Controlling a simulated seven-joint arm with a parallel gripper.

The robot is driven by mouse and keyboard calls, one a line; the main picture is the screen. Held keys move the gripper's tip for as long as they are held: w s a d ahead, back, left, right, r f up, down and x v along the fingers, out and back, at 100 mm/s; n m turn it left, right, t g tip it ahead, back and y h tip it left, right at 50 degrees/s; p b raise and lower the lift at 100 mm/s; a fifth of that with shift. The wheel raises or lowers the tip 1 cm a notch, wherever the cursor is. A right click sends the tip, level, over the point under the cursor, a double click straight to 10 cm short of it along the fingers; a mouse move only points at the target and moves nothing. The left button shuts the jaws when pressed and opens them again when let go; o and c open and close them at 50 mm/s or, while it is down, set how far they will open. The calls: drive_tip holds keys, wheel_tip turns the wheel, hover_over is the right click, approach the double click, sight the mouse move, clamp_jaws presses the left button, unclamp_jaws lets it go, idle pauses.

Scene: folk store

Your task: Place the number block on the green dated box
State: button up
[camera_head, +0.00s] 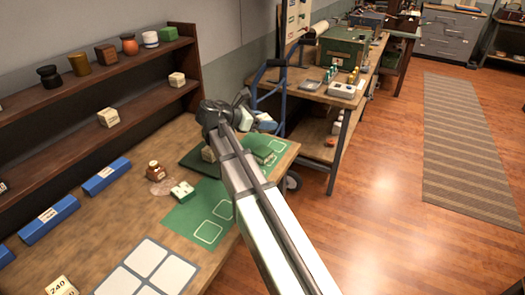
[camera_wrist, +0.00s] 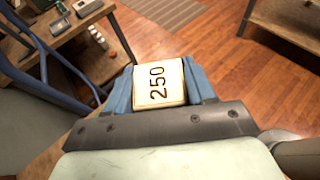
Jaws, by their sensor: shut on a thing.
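My gripper (camera_head: 262,122) is raised over the far right end of the workbench (camera_head: 150,225) in the head view. In the wrist view my gripper (camera_wrist: 158,98) has its blue fingers closed on both sides of a cream number block (camera_wrist: 158,80) reading 250. A green mat (camera_head: 188,218) with pale outlined squares lies on the bench.
A wooden shelf (camera_head: 120,60) with jars runs along the wall. A block marked 240 (camera_head: 62,286) and white panels (camera_head: 148,257) are at the front. A blue hand truck (camera_head: 283,65) stands beyond the bench end.

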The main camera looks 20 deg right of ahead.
sight(264, 150)
drive_tip(key=shift+s+d+r+n+t, duration=0.1)
drive_tip(key=shift+s+d+n+t, duration=0.2)
drive_tip(key=shift+s+d+t, duration=0.1)
drive_tip(key=shift+w+a+n+t, duration=0.15)
drive_tip(key=shift+n+t, duration=0.15)
drive_tip(key=shift+t, duration=0.1)
drive_tip(key=shift+w+a+n+t+y, duration=0.2)
drive_tip(key=shift+w+n+t+y, duration=0.1)
drive_tip(key=shift+w+n+t, duration=0.45)
drive_tip(key=shift+w, duration=0.1)
drive_tip(key=shift+f, duration=4.9)
drive_tip(key=shift+f, duration=0.1)
drive_tip(key=o, duration=1)
